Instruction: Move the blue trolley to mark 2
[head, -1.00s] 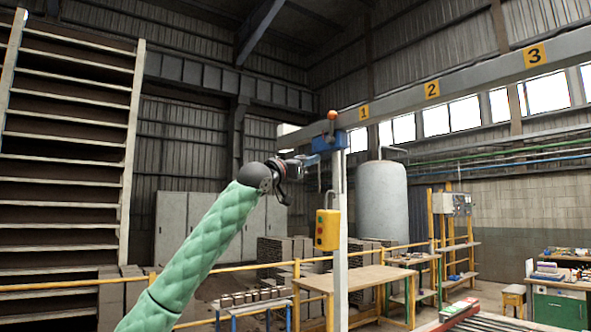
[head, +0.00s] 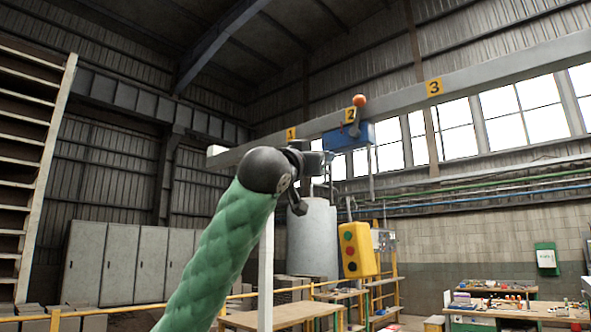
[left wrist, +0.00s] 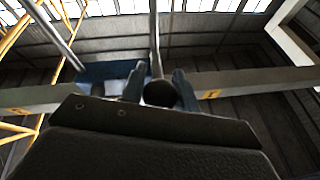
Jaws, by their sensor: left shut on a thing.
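The blue trolley (head: 362,135) sits on the grey overhead beam (head: 390,106), with its lever and orange ball (head: 359,101) on top. The trolley and lever are at the yellow mark 2 plate (head: 350,115), partly overlapping it. My left gripper (head: 322,160) is at the trolley's lower left side. In the left wrist view its fingers (left wrist: 160,85) are closed around a dark round knob (left wrist: 160,94), apparently the trolley's handle; the blue trolley (left wrist: 98,72) is beside them. My right gripper is not in view.
Mark 1 (head: 291,133) is left along the beam and mark 3 (head: 435,87) is right. A yellow button box (head: 357,250) hangs below the trolley. A white post (head: 266,275) stands behind my arm. A pale tank (head: 312,238) and workbenches (head: 280,315) are behind.

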